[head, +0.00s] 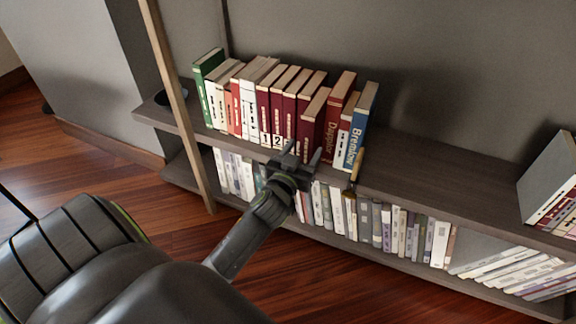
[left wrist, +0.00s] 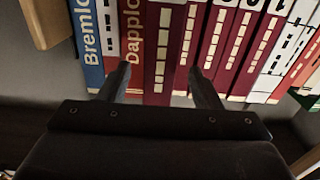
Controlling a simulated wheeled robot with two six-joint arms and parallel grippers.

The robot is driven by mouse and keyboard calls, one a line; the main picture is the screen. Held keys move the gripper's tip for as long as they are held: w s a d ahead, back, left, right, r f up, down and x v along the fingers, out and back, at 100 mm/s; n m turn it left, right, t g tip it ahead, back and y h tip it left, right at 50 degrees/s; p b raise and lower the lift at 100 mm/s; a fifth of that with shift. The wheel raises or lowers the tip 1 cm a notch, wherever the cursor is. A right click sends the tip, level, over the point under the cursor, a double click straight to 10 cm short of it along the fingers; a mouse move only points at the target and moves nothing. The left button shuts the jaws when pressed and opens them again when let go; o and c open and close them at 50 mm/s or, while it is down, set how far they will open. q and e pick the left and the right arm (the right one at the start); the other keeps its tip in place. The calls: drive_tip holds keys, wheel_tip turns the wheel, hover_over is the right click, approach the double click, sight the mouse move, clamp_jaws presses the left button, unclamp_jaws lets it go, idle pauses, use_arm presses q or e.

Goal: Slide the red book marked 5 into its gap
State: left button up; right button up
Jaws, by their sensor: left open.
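A dark red book (head: 313,115) stands upright in the row on the upper shelf, its spine sticking out past its neighbours. Its number is hidden in the head view, and none is readable on it in the left wrist view (left wrist: 163,50), so I cannot confirm it is the 5. My left gripper (head: 304,153) is open in front of its spine. In the left wrist view the gripper's fingers (left wrist: 163,80) lie on either side of this spine; contact cannot be told. Dark red books marked 1 and 2 (head: 278,110) stand to its left. My right gripper is not in view.
A red "Dappl..." book (head: 337,105), a thin white book and a blue "Bremlow" book (head: 360,125) stand right of it. A wooden post (head: 168,80) rises at left. The lower shelf is full of books.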

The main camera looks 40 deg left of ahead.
use_arm(q)
drive_tip(key=v, duration=1)
drive_tip(key=shift+p, duration=0.45)
drive_tip(key=shift+d+r, duration=0.1)
